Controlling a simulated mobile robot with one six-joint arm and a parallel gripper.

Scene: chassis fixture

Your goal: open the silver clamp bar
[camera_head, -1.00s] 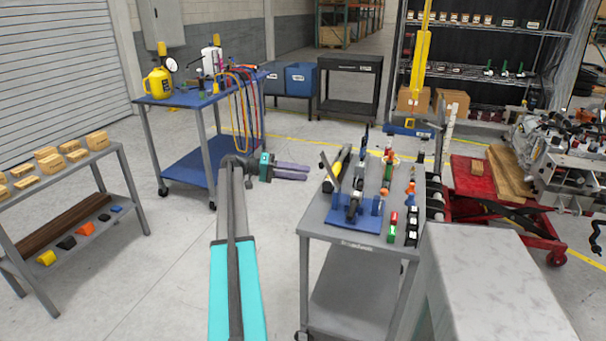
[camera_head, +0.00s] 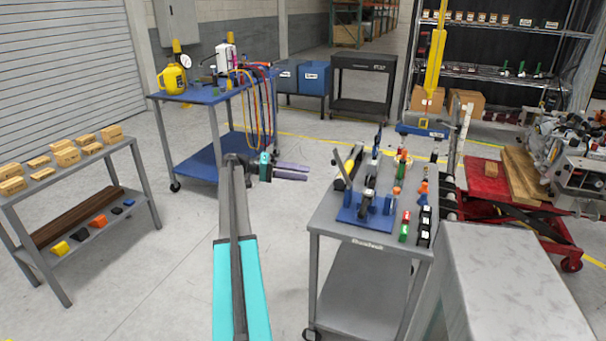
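The clamp fixture has a blue base (camera_head: 363,218) near the front left of a grey cart's top. A slim grey bar (camera_head: 342,168), which looks like the silver clamp bar, stands up tilted from the fixture's left side. Dark metal clamp parts (camera_head: 368,199) sit at the fixture's middle. My gripper (camera_head: 307,173), with purple fingers, hangs in free air left of the cart and points right toward the bar. It is apart from the bar and appears to hold nothing. The finger gap is too small to judge.
The grey cart (camera_head: 367,246) also carries several coloured tools and small parts right of the fixture. A grey cabinet-like block (camera_head: 510,275) stands close at front right. A blue cart (camera_head: 195,97) stands behind left, a block-laden table (camera_head: 60,184) further left. Floor between is clear.

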